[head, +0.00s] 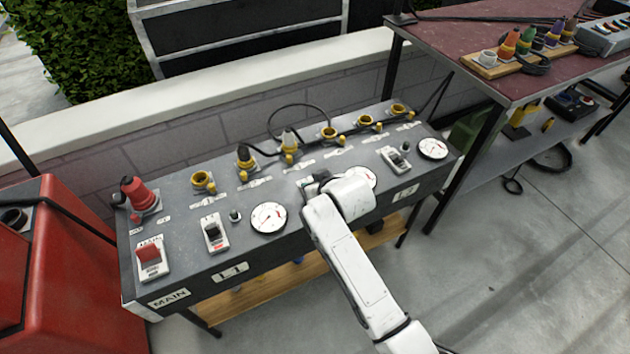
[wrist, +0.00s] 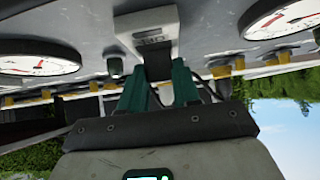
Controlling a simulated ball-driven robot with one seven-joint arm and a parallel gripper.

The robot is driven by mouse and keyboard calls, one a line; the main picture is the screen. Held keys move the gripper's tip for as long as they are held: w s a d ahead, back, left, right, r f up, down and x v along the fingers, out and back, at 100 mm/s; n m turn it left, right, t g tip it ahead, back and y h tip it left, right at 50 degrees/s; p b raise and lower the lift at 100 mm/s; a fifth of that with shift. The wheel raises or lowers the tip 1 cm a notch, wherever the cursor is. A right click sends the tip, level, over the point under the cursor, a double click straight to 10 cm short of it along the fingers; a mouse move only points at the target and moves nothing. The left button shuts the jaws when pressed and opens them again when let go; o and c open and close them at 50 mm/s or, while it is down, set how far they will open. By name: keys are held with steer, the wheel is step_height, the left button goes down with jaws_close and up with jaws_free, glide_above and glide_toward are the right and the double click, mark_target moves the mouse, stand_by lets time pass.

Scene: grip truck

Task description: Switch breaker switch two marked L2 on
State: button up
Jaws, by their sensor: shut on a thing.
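The grey breaker panel (head: 215,262) stands against the low wall. The switch between the L1 and right-hand switches, in the L2 position, is mostly hidden behind my gripper (head: 318,185) in the head view; its L2 label does not show. In the wrist view, a pale switch housing (wrist: 148,32) with a dark lever (wrist: 157,66) is in front of my gripper (wrist: 160,78). The two green fingers are shut on the lever, one on each side. The lever's on or off position cannot be read.
The L1 switch (head: 214,235) and red MAIN switch (head: 149,254) are to the left; another switch (head: 395,158) is to the right. White gauges (head: 268,217) and yellow sockets (head: 203,180) line the panel. A red-topped table (head: 450,40) stands at right.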

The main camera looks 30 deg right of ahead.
stand_by(0.4)
steer(key=o, duration=1.1)
steer(key=shift+c, duration=0.2)
steer(key=p+v, duration=0.1)
steer(key=v, duration=0.9)
steer(key=shift+s+r+p, duration=0.2)
steer(key=shift+r+p, duration=0.1)
steer(key=shift+p, duration=0.1)
steer(key=s+d+f+g+p, duration=0.1)
steer(key=s+g, duration=0.3)
steer(key=s, duration=1.1)
steer(key=s+d+f+g+p, duration=0.2)
steer(key=s+d+g+p, duration=0.1)
steer(key=s, duration=1.2)
steer(key=shift+f+g, duration=0.2)
steer(key=shift+g, duration=0.6)
